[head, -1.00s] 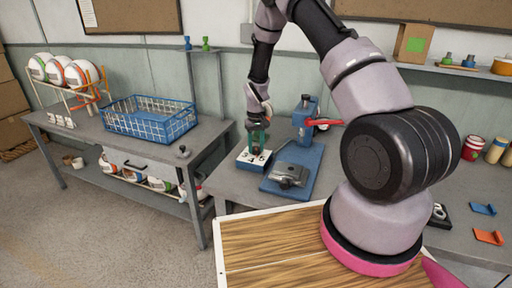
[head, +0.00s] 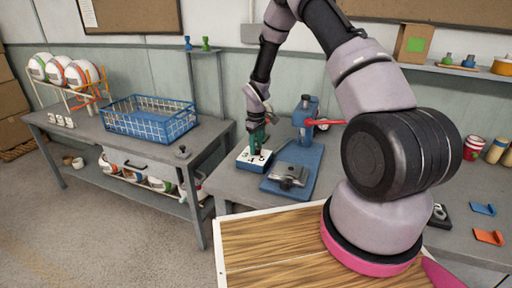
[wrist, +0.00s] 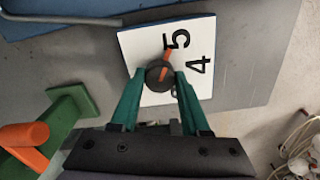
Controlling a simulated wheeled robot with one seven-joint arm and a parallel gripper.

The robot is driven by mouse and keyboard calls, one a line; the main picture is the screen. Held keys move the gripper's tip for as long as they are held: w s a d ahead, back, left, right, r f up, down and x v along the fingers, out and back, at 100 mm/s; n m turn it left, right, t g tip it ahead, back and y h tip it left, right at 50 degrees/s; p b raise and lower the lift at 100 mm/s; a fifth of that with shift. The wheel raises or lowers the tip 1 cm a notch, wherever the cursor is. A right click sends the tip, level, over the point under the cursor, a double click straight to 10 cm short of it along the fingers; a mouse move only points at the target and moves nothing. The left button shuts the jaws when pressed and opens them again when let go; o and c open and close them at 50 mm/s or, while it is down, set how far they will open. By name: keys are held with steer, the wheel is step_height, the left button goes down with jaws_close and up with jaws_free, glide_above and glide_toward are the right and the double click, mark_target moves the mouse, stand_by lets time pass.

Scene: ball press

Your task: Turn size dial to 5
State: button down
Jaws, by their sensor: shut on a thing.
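The size dial is a dark round knob (wrist: 157,77) with an orange pointer, on a white-topped plate (wrist: 132,45) marked with black digits. In the wrist view, a 5 (wrist: 177,40) and a 4 (wrist: 200,65) show; the rest of the scale is hidden. The orange pointer points up, at the near edge of the 5. My gripper (wrist: 158,77) has its green fingers on both sides of the knob, shut on it. In the head view, my gripper (head: 256,140) stands over the dial box (head: 249,162), covering the knob.
A blue press (head: 303,140) with a red handle stands right beside the dial box on the grey bench. A blue wire basket (head: 150,118) and a ball rack (head: 72,75) are on the left bench. In the wrist view, a green part with an orange bar (wrist: 25,134) lies left of my gripper.

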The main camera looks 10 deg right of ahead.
stand_by(0.4)
steer(key=shift+c, duration=1.9)
jaws_free()
steer(key=shift+r, duration=0.1)
step_height(320, 180, up, 11)
steer(key=shift+f, duration=0.2)
